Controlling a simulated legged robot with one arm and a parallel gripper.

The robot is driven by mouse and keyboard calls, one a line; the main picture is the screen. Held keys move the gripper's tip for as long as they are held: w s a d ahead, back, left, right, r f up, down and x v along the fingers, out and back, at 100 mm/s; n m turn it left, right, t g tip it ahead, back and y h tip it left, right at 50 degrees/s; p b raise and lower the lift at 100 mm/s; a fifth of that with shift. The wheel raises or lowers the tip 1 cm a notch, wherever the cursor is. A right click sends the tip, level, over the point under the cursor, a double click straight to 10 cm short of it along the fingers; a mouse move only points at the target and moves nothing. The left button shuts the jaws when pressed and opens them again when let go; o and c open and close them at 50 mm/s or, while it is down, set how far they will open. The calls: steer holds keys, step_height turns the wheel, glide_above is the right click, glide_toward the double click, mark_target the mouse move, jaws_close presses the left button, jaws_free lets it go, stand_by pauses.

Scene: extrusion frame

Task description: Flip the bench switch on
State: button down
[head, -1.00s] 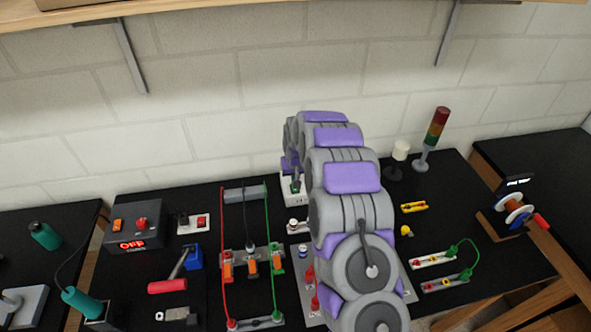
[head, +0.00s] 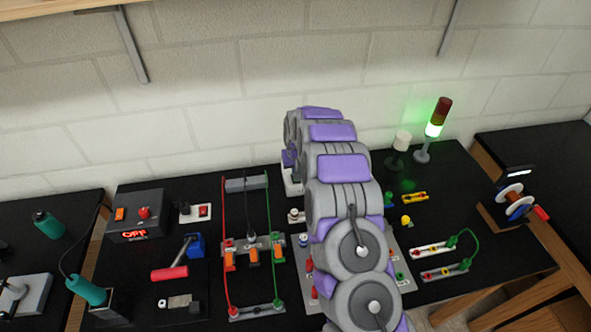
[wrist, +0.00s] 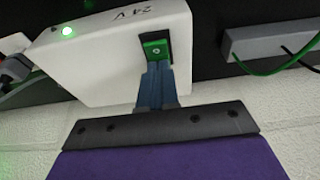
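The bench switch is a green rocker (wrist: 156,50) in a white box (wrist: 110,50) marked "24 V", seen in the wrist view. A small green lamp (wrist: 68,32) on the box is lit. My gripper (wrist: 157,68) has its two dark blue fingers together, with their tips at the lower edge of the rocker. I cannot tell whether they press on it. In the head view the white box (head: 292,185) is mostly hidden behind my arm, and my gripper shows only slightly.
A signal tower (head: 433,128) at the back right glows green. A control box (head: 137,215) at the left has a red OFF display. A grey bar (head: 245,184) with red and green wires lies left of the white box. Terminal strips (head: 440,260) lie at the right.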

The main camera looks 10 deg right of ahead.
steer(key=shift+s+f, duration=0.15)
steer(key=shift+f, duration=0.05)
steer(key=shift+s, duration=0.8)
steer(key=shift+r, duration=0.65)
steer(key=v, duration=1.2)
steer(key=shift+s+r+p, duration=0.3)
steer(key=shift+r+p, duration=0.05)
steer(key=shift+p, duration=0.1)
steer(key=w+b, duration=0.1)
steer(key=b, duration=0.3)
steer(key=shift+w+r, duration=0.1)
steer(key=shift+w, duration=0.05)
